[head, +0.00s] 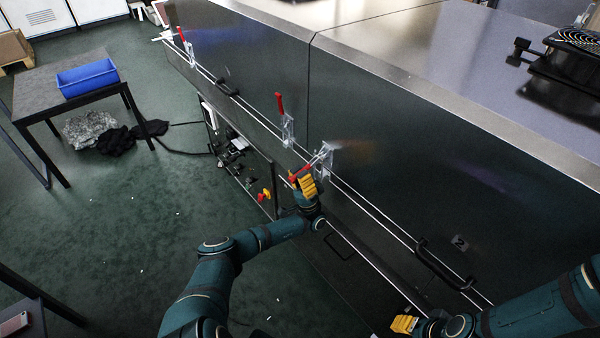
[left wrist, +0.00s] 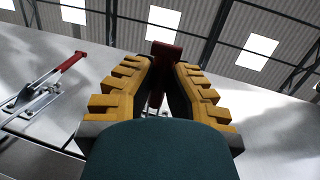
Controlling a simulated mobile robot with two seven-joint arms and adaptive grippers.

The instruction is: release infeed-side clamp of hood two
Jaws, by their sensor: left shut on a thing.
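The infeed-side clamp of hood two (head: 326,157) is a metal toggle clamp at the left end of the panel marked 2. Its red handle (head: 299,173) points outward and down, away from the panel. My left gripper (head: 306,185), with yellow fingers, is shut on this handle. In the left wrist view the red handle (left wrist: 164,55) stands between the two fingers (left wrist: 158,85). Hood two (head: 400,150) is the dark panel with a steel top edge. My right gripper (head: 404,323) is low near the hood's front, apart from the clamp; its opening is unclear.
A neighbouring clamp (head: 287,130) has its red handle upright; it also shows in the left wrist view (left wrist: 38,98). Another clamp (head: 188,50) stands farther left. A black bar handle (head: 440,262) sits on hood two. A table with a blue bin (head: 88,78) stands left. Green floor lies between.

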